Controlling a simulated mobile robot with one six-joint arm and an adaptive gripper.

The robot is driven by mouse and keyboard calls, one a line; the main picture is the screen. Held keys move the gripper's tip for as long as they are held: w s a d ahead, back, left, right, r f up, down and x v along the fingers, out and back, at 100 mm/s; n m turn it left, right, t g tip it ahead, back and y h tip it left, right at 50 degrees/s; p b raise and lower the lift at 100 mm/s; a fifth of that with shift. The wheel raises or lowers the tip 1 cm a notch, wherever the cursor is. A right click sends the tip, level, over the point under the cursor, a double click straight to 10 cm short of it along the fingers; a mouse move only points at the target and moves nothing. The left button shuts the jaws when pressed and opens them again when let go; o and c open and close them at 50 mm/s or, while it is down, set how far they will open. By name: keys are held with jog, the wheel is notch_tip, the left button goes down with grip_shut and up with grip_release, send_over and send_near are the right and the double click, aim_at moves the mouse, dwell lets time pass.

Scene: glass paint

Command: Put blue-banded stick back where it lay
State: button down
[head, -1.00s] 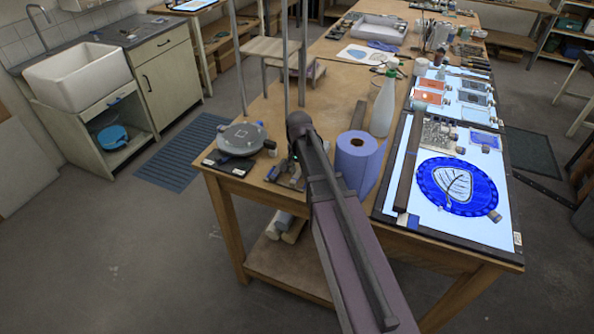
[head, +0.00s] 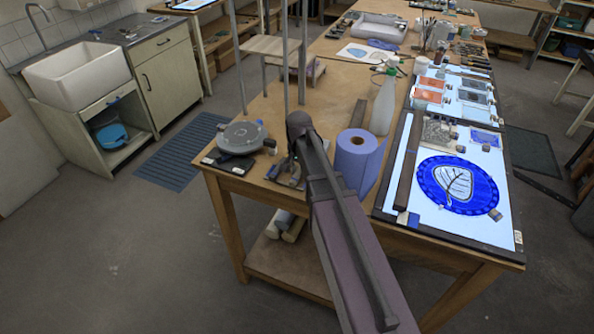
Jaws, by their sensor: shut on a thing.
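My gripper (head: 287,171) is low over the near left part of the wooden table, beside the paper roll and mostly hidden behind my own arm. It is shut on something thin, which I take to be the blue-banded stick. The stick and its blue band are too small and too covered to make out in the head view. I cannot tell whether it touches the table.
A blue paper roll (head: 356,160) and a spray bottle (head: 384,106) stand right of my arm. A round grey turntable (head: 242,137) is to the left. A lit panel (head: 432,226) bearing a blue leaf design (head: 458,186) fills the right side. The table (head: 325,78) has bare wood behind.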

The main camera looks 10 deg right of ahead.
jog(key=shift+f, duration=0.25)
dwell(0.3)
jog(key=shift+c, duration=2.1)
grip_release()
jog(key=shift+r, duration=0.15)
